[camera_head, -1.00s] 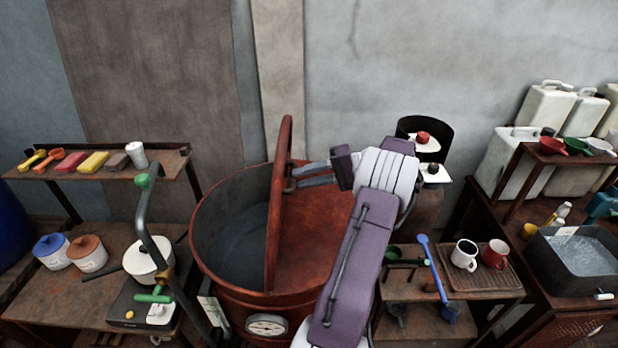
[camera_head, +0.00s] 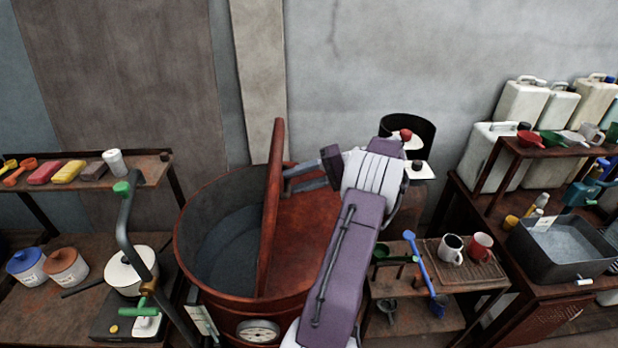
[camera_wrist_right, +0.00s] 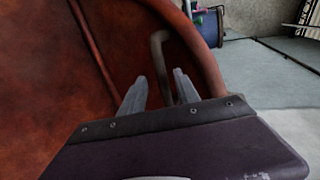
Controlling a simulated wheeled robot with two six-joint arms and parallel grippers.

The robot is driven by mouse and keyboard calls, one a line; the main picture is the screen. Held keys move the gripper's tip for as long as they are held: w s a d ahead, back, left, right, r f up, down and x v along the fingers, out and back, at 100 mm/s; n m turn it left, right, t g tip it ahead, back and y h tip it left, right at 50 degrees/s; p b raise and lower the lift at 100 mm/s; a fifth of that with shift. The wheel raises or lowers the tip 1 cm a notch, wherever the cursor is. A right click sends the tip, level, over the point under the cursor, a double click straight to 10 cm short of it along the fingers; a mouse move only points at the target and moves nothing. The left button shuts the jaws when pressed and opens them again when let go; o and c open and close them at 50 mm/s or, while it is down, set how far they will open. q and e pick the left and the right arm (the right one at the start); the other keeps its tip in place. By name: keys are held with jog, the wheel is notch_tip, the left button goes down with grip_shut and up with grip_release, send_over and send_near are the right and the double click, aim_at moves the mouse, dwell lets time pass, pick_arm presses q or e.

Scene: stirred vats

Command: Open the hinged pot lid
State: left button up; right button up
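The big red-brown pot (camera_head: 184,262) stands at centre in the head view. Its hinged lid (camera_head: 270,215) stands nearly upright across the middle, seen almost edge-on, and the left side of the pot is uncovered. My right gripper (camera_head: 288,185) reaches to the lid's right side from the right. In the right wrist view, the lid (camera_wrist_right: 50,80) fills the left, and the curved bar handle (camera_wrist_right: 158,58) runs between my right gripper's fingers (camera_wrist_right: 160,76). The fingers are apart, with gaps beside the bar. My left gripper is not in view.
A lever arm with green knobs (camera_head: 122,188) and a white pot (camera_head: 122,275) stand to the left. On the right are a small table with mugs (camera_head: 450,248), a black cylinder (camera_head: 425,132) and a grey basin (camera_head: 530,258). Wall stands behind.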

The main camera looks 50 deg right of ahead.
jog(key=v, duration=0.6)
jog(key=shift+s+d, duration=0.25)
jog(key=shift+s, duration=0.05)
